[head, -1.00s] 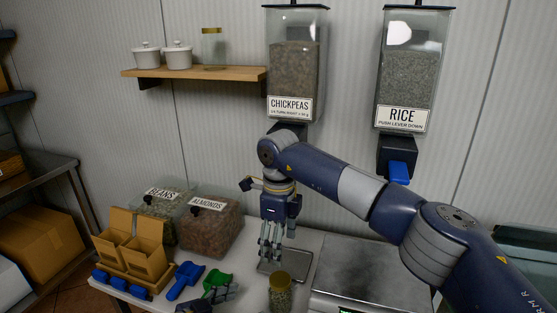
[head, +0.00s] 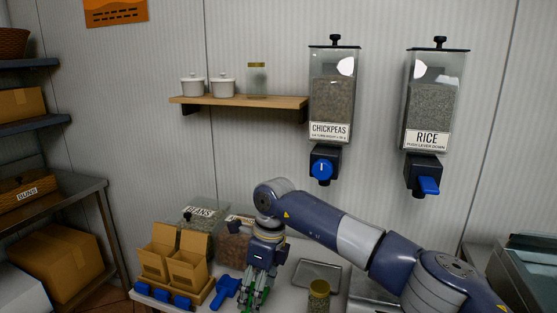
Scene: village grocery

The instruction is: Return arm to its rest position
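My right arm, dark blue with pale grey bands, reaches in from the lower right across the counter. Its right gripper (head: 256,297) points down at the bottom edge of the picture. Green parts, seemingly the green scoop, show around the fingers. I cannot tell whether the fingers touch it or how far they are apart. The arm and wrist hide part of the almonds bin (head: 234,248). My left gripper is not in view.
On the counter are a blue scoop (head: 226,290), open cardboard boxes (head: 187,270), a beans bin (head: 195,222), a metal tray (head: 319,272) and a jar (head: 319,296). Chickpeas (head: 332,110) and rice (head: 428,105) dispensers and a wooden shelf (head: 240,101) hang on the wall above.

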